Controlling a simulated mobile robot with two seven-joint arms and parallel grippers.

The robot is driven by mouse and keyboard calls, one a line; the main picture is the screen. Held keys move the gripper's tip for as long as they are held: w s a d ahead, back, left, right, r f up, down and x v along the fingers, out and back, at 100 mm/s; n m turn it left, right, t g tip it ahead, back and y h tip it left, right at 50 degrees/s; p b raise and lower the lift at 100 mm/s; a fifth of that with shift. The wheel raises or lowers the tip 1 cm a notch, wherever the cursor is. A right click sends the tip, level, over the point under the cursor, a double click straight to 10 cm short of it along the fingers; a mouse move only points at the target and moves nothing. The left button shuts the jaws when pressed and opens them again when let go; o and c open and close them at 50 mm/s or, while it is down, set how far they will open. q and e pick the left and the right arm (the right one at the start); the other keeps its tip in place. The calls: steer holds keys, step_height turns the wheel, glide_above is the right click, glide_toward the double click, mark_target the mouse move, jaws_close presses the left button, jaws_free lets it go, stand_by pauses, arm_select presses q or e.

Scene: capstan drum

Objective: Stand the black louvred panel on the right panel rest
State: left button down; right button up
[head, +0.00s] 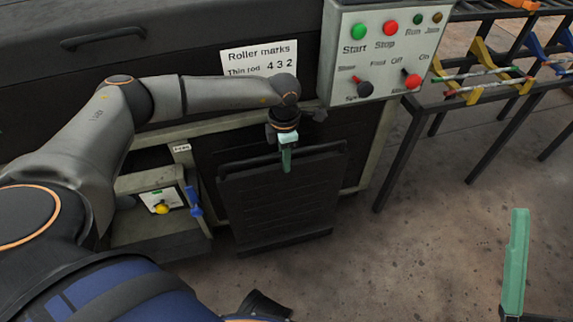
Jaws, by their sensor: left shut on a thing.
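The black louvred panel (280,205) hangs upright, slightly tilted, in front of the machine's lower front. It has a bar handle along its top edge. My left gripper (287,158) comes down from above and is shut on this bar near its middle. The panel's lower edge is close to the floor; I cannot tell whether it touches. A green finger of my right gripper (515,262) shows at the lower right, well apart from the panel; the rest of that gripper is mostly out of the picture. I cannot make out the right panel rest.
A control box (375,50) with buttons and switches is above and right of the panel. An open bay left of the panel holds a yellow knob (162,208) and a blue lever (194,200). A black-legged rack (405,150) stands at right. The floor (420,250) between is clear.

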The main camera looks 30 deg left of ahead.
arm_select(q)
steer(key=f+b, duration=0.1)
steer(key=f, duration=0.1)
steer(key=f+b, duration=0.2)
steer(key=shift+w+a+f, duration=0.15)
steer(key=shift+w+f, duration=0.05)
steer(key=shift+f, duration=0.6)
stand_by(0.7)
steer(key=c, duration=0.6)
jaws_free()
steer(key=shift+s, duration=0.1)
step_height(320, 180, up, 12)
steer(key=p, duration=0.5)
steer(key=shift+r, duration=0.2)
